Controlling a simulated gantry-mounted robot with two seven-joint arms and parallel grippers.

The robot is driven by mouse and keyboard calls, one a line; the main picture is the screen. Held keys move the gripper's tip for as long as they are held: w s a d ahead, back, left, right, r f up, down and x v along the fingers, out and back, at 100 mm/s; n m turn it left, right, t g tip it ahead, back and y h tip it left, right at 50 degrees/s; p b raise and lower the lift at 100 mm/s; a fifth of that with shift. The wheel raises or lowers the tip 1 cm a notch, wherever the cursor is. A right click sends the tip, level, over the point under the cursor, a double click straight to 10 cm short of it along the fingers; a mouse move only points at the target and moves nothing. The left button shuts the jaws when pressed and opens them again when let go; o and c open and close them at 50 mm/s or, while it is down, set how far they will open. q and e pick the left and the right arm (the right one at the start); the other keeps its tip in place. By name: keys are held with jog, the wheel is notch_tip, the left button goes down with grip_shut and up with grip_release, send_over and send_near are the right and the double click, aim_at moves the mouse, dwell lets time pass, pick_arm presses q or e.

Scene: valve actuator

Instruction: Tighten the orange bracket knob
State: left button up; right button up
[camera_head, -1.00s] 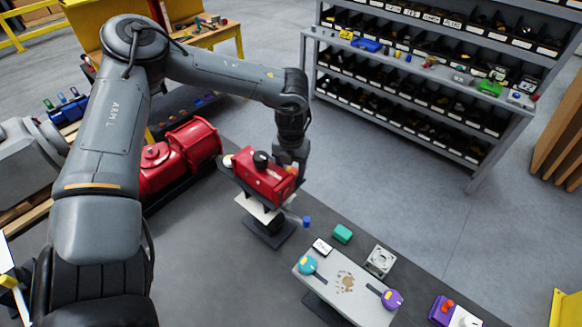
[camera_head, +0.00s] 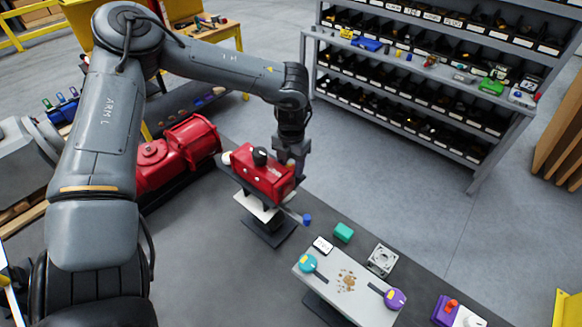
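A red actuator box (camera_head: 262,177) with a black knob (camera_head: 260,156) on top sits on a dark plate on a stand, near the middle. My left gripper (camera_head: 289,162) points down at the box's back right end. It is small and dark here, and I cannot tell whether its fingers are open or touching anything. I cannot make out an orange bracket knob clearly; the area behind and under my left gripper is partly hidden. An orange-red knob (camera_head: 450,305) stands on a purple block at the lower right. My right gripper is not in view.
A small blue knob (camera_head: 307,219) sticks out beside the stand. A light panel (camera_head: 330,293) carries a teal lever (camera_head: 308,263) and a purple lever (camera_head: 395,299). Shelves (camera_head: 440,90) stand at the back; the floor between is clear.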

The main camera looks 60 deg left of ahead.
pick_arm(q)
jog(key=m+b, duration=0.1)
jog(key=m, duration=0.1)
jog(key=shift+m, duration=0.3)
jog(key=shift+m+b, duration=0.45)
jog(key=shift+m, duration=1.15)
jog(key=o, duration=0.8)
jog(key=shift+r, duration=0.15)
jog(key=shift+r, duration=5.3)
